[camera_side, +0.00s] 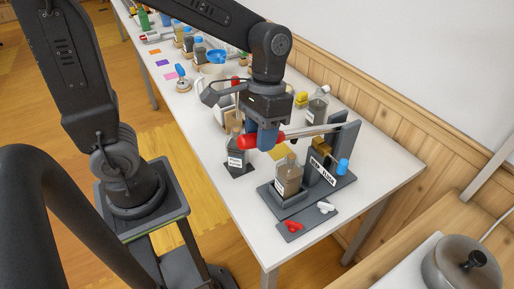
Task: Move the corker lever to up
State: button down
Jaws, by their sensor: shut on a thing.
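The corker (327,165) is a dark grey stand with an upright plate, near the front right end of the white table. Its lever (305,131) is a silver bar running left from the upright to a red handle (246,141). The lever lies close to level in the picture, with the red end slightly lower. My gripper (267,139), with blue fingers, is shut on the lever at its red handle. The fingers hide part of the handle.
A dark labelled bottle (237,158) stands left of the corker, and a clear bottle (317,106) stands behind it. Red (293,226) and white (326,207) small pieces lie on a grey mat in front. Several jars crowd the table's far end. A wood-panelled wall runs along the right.

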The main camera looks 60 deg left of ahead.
jog(key=w+r+g, duration=0.5)
jog(key=w+r, duration=0.1)
jog(key=r, duration=0.4)
jog(key=shift+w+r+g, duration=0.15)
jog(key=shift+g, duration=0.15)
jog(key=c, duration=0.8)
grip_release()
jog(key=shift+n, duration=0.3)
